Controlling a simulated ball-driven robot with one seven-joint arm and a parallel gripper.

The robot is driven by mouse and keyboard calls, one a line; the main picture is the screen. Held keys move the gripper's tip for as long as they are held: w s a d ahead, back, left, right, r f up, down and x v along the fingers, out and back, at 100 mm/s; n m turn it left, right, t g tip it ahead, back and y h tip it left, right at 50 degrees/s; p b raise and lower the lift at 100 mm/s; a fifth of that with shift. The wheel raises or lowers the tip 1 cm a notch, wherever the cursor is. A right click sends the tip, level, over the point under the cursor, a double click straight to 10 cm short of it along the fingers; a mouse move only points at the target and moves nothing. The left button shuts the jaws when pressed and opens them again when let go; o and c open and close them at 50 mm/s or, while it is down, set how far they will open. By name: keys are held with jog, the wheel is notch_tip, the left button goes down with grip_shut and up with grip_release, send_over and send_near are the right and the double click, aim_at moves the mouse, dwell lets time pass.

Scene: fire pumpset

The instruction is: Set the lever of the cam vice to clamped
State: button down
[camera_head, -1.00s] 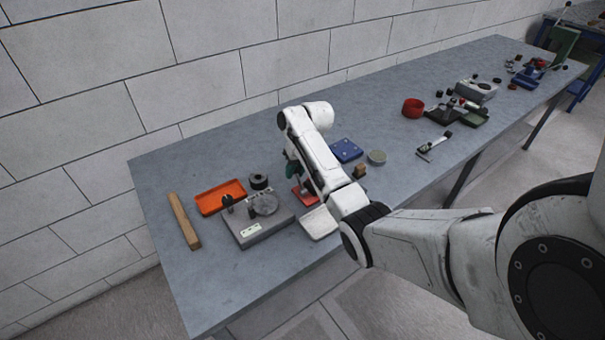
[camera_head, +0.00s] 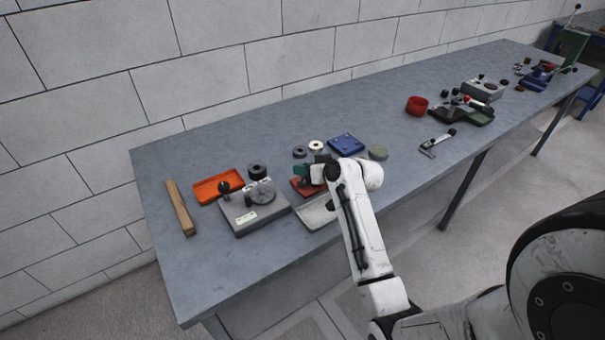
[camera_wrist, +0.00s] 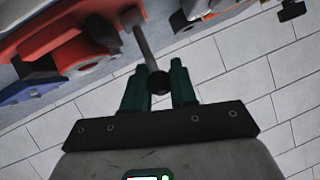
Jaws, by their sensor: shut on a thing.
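The red cam vice (camera_head: 299,188) stands on the bench in the head view, partly covered by my gripper. Its red body (camera_wrist: 62,30) also shows at the upper left of the wrist view. Its lever (camera_wrist: 145,42) is a thin grey rod ending in a black ball knob (camera_wrist: 159,82). My gripper (camera_wrist: 158,80) has dark green fingers, one on each side of the lever's knob end, and is shut on it. In the head view my gripper (camera_head: 302,173) is low over the vice. The clamping parts of the vice are not clear.
A grey fixture (camera_head: 254,213) with a round disc and black knob stands left of the vice, by an orange tray (camera_head: 217,186) and a wooden bar (camera_head: 180,207). A pale tray (camera_head: 318,212) lies in front. A blue plate (camera_head: 346,145) and small rings lie behind.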

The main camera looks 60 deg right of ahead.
jog(key=shift+s+a+f+t+h+b, duration=0.2)
jog(key=shift+s+t+h+b, duration=0.4)
jog(key=shift+b, duration=0.5)
jog(key=shift+w, duration=0.15)
jog(key=c, duration=1)
grip_release()
jog(key=shift+o, duration=0.2)
jog(key=v, duration=1.1)
jog(key=shift+b, duration=0.45)
jog(key=shift+d+f, duration=0.1)
